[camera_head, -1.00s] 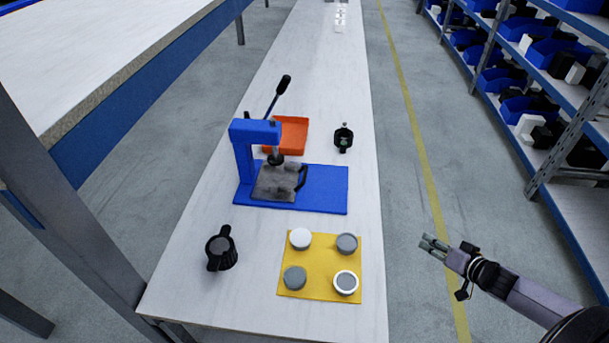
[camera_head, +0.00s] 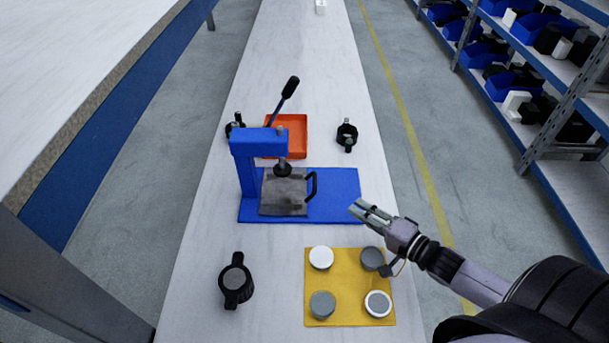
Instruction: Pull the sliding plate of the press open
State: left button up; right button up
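The blue press (camera_head: 258,143) stands on the long white table, with a black lever (camera_head: 287,97) rising up and to the right. Its grey sliding plate (camera_head: 283,197) lies on the blue base (camera_head: 338,198), under the ram. A black handle (camera_head: 313,187) is on the plate's right side. My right gripper (camera_head: 357,209) is over the table by the right front corner of the blue base, right of the handle and apart from it. Its fingers point left; the gap between them is too small to judge. My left gripper is not in view.
A yellow mat (camera_head: 349,285) with several round caps lies in front of the press, close to my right arm. A black part (camera_head: 236,281) stands at front left, another (camera_head: 346,135) at back right. An orange tray (camera_head: 296,149) sits behind the press. Shelves (camera_head: 551,80) stand at right.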

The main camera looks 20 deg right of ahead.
send_near(315, 182)
jog(key=x, duration=0.5)
jog(key=shift+w+a+f+b, duration=0.1)
jog(key=shift+w+f+b, duration=0.2)
jog(key=shift+w+b, duration=0.05)
jog(key=x, duration=0.3)
jog(key=shift+w+f, duration=0.1)
jog(key=shift+w, duration=0.05)
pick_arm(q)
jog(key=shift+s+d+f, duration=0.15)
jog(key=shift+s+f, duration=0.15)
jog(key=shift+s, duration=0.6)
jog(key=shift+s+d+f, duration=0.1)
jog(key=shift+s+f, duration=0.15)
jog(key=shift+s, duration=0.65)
pick_arm(e)
jog(key=shift+w+a, duration=0.25)
jog(key=shift+w, duration=0.25)
jog(key=shift+c, duration=0.3)
grip_shut()
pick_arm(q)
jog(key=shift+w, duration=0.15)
pick_arm(e)
jog(key=shift+d+f, duration=0.1)
